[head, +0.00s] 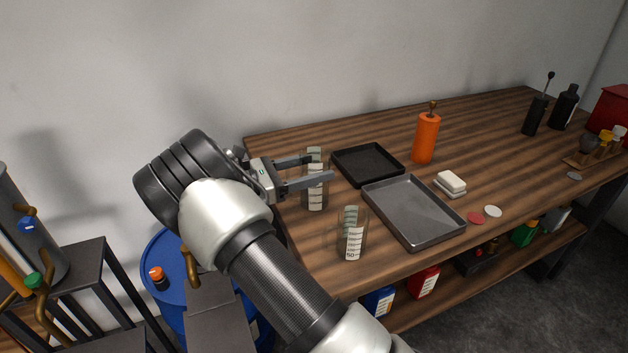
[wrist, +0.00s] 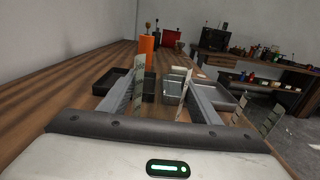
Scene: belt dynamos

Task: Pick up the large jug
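The large jug (head: 315,197) is a clear, tall measuring vessel with pale scale strips, upright near the left end of the wooden table (head: 460,120). My gripper (head: 323,167) is open, with its fingers level across the jug's upper part. One finger passes in front of the jug and the other reaches its far side. In the wrist view the jug's pale strips (wrist: 180,92) show between the fingers of my gripper (wrist: 163,88). Its clear walls are hard to see, so I cannot tell if either finger touches. A shorter clear jug (head: 351,236) stands nearer the table's front edge.
A black tray (head: 345,173) and a grey metal tray (head: 440,238) lie just right of the jugs. Beyond are an orange bottle (head: 426,140) and a white soap block (head: 452,182). A blue drum (head: 160,250) stands left of the table.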

